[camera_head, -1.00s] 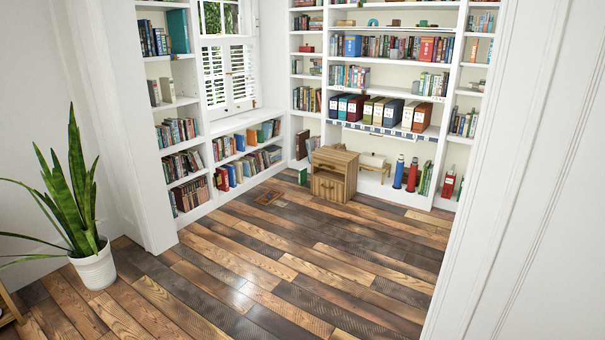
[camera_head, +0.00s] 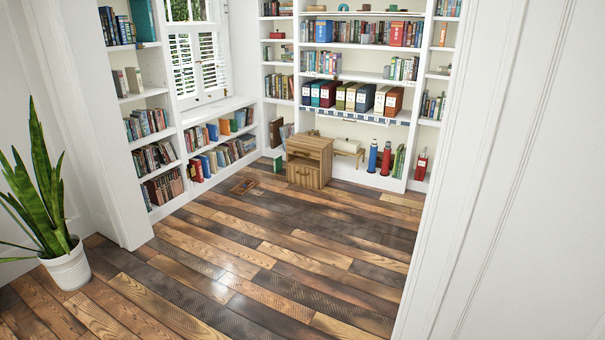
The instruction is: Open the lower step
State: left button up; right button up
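No part that I can clearly tell as a lower step shows in the head view. A small wooden cabinet (camera_head: 308,162) stands on the plank floor in front of the far bookshelf. It has a flat top, a recess or drawer band in its upper part, and what look like two shut doors with small knobs below. A low pale item with wooden legs (camera_head: 348,148) stands just behind it to the right, partly hidden by it. It is too small to tell what it is. Neither of my grippers is in view.
White bookshelves line the left wall and far wall (camera_head: 345,75). A potted plant (camera_head: 66,268) stands at left. White door-frame panels (camera_head: 460,200) close off the right. A dark floor vent (camera_head: 244,186) lies left of the cabinet. The plank floor (camera_head: 230,265) between is clear.

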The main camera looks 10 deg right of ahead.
aim_at(302, 171)
jog(key=i, duration=5.3)
